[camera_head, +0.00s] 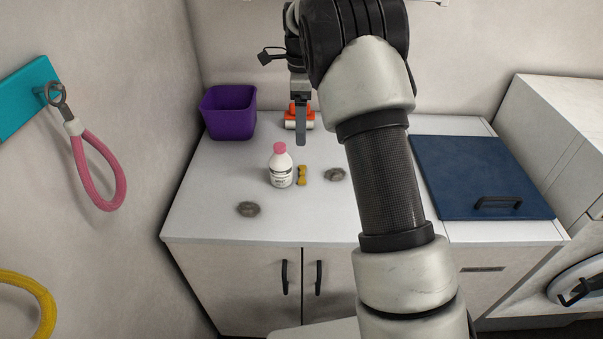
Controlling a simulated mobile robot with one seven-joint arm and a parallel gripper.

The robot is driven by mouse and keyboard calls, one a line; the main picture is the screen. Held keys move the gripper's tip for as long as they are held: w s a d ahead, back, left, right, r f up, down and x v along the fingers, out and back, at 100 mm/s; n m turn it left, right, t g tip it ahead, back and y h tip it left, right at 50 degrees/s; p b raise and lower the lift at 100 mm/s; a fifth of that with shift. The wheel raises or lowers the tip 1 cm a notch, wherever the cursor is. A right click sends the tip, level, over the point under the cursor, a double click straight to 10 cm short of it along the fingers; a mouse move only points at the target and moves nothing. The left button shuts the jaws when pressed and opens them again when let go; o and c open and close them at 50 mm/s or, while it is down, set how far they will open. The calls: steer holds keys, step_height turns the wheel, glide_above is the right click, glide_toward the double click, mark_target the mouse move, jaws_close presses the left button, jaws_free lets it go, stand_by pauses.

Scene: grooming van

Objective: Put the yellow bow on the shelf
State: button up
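The yellow bow (302,175) lies on the white countertop, close to the right side of a white bottle with a pink cap (281,167). My gripper (301,138) hangs pointing down, above and behind the bow in the picture, and clear of it. I see its fingers edge-on, so the gap between them does not show. Nothing is visible hanging from them. A thin pale edge (432,2) at the top of the picture may be part of a shelf; the rest of it is out of view.
A purple bin (229,112) stands at the back left of the counter (200,213). Grey fluffy clumps (248,209) (334,174) lie near the bottle and bow. A blue panel with a black handle (465,175) is at right.

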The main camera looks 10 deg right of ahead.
glide_above(300, 172)
steer(key=f, duration=1)
steer(key=shift+d+f, duration=0.25)
steer(key=shift+f, duration=0.1)
steer(key=shift+a+f+p, duration=0.15)
steer(key=shift+a+f, duration=0.05)
steer(key=shift+f, duration=1.15)
steer(key=shift+a+f+p, duration=0.15)
steer(key=shift+f, duration=1.2)
steer(key=shift+c, duration=0.2)
steer(key=c, duration=1.2)
steer(key=shift+w+r, duration=0.1)
steer(key=shift+r, duration=0.05)
step_height(300, 172, up, 9)
steer(key=s+n+p, duration=0.1)
steer(key=s+n, duration=0.5)
steer(key=s+d+n+p, duration=0.1)
steer(key=s+n, duration=0.5)
steer(key=n, duration=0.1)
steer(key=s+d+n+p, duration=0.1)
steer(key=s+n, duration=0.6)
steer(key=shift+d+f, duration=0.1)
steer(key=shift+f, duration=0.1)
